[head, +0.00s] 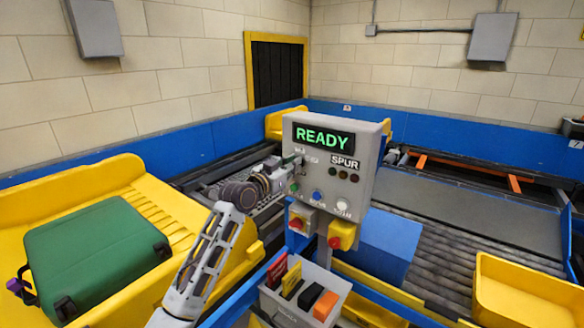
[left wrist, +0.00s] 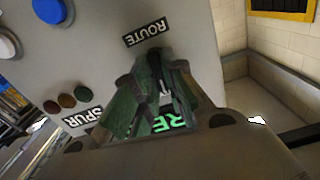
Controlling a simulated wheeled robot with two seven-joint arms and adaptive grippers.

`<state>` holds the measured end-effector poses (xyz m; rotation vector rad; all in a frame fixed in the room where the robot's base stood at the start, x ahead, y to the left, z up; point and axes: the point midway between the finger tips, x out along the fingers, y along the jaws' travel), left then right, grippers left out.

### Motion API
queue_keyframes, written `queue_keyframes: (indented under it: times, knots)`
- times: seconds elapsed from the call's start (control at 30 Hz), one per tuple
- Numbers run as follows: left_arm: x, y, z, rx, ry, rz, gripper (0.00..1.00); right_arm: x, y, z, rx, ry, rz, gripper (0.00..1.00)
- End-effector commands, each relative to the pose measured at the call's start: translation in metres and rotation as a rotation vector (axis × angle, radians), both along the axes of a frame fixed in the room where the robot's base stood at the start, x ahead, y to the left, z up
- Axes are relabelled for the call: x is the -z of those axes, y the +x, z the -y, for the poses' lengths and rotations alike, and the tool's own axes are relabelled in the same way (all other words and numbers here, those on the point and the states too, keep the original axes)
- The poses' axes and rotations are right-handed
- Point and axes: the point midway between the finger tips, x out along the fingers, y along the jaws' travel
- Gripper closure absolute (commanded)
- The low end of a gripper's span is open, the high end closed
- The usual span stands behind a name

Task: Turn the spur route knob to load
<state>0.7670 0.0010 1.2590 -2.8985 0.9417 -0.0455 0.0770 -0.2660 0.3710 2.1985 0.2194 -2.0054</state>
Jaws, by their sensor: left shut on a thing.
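The grey control panel (head: 368,165) stands on a post, with a green READY display (head: 321,139) and a SPUR label (head: 344,161). My left gripper (head: 290,170) is at the panel's left part, below the display. In the left wrist view my left gripper (left wrist: 160,88) is shut at the panel face beside the ROUTE label (left wrist: 146,32). Its fingers hide the spur route knob, so I cannot tell which way the knob points. Three dark lamps (left wrist: 67,100) show beside the SPUR label. My right gripper is not in view.
Blue (head: 317,196) and white (head: 343,206) buttons sit low on the panel. Red-knobbed boxes (head: 342,236) hang below it. A grey bin (head: 270,302) with coloured items stands in front. A green suitcase (head: 95,255) lies on the yellow chute at left. Roller conveyor (head: 445,250) runs at right.

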Motion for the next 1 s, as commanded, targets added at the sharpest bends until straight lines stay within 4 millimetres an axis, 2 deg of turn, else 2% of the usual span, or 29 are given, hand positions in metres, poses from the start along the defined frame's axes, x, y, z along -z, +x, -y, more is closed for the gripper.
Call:
queue_keyframes:
  times: [0.5, 1.0]
  knots:
    - [0.000, 0.000, 0.000, -0.002, 0.300, 0.220, 1.00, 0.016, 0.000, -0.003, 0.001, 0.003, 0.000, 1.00]
    - [0.000, -0.002, 0.002, 0.000, 0.649, 0.470, 1.00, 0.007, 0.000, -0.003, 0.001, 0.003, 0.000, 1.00]
